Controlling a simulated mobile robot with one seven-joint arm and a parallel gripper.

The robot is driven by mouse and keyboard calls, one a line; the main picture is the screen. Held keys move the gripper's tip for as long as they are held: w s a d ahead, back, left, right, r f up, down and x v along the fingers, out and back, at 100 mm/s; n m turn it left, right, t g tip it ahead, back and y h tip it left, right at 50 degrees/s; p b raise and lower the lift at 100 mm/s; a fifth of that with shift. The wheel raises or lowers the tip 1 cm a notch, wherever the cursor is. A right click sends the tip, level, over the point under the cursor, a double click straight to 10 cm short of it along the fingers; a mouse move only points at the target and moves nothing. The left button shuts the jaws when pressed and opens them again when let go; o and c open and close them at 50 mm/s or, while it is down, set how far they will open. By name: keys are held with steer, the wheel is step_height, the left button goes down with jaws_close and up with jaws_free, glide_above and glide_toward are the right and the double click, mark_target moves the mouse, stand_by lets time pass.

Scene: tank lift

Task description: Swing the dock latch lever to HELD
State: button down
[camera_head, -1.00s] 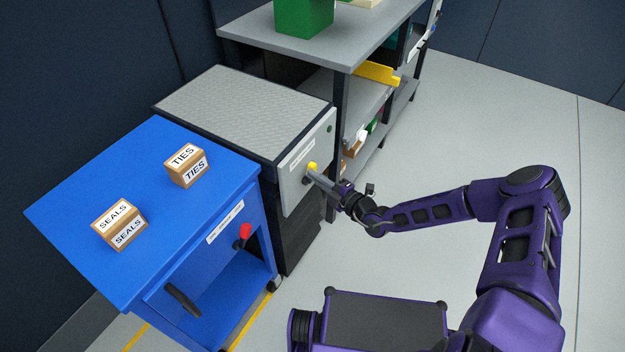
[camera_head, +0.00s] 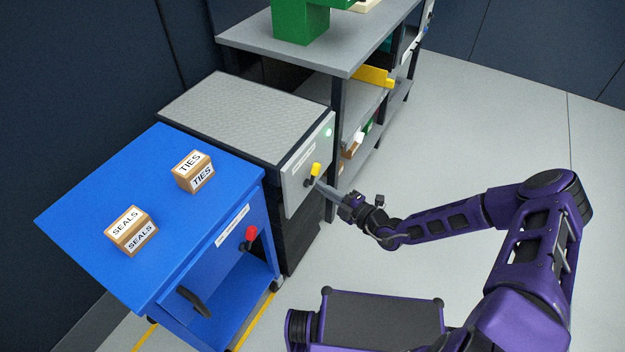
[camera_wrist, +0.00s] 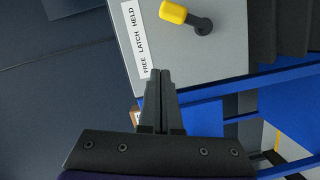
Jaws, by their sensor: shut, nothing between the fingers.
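The dock latch lever (camera_head: 316,169) has a yellow knob on a dark pivot, on the grey front panel of the dock. It stands mostly upright, leaning a little to the right. In the wrist view the lever (camera_wrist: 173,12) points left and slightly up, towards the HELD end of the label strip (camera_wrist: 136,38), which reads FREE LATCH HELD. My gripper (camera_head: 319,184) is shut and empty, just in front of the panel by the lever's pivot. In the wrist view the fingertips (camera_wrist: 158,72) are together and show apart from the knob.
A small lamp (camera_head: 328,132) on the panel glows light green. The blue cart (camera_head: 75,205) with a red-knobbed lever (camera_head: 251,233) and two labelled boxes stands left of the dock. A grey shelf bench (camera_head: 350,52) stands behind right. The floor right is clear.

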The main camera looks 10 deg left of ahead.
steer(key=v, duration=0.5)
steer(key=shift+s+d+r, duration=0.1)
steer(key=shift+d+r, duration=0.1)
steer(key=shift+d, duration=0.05)
steer(key=shift+s, duration=0.1)
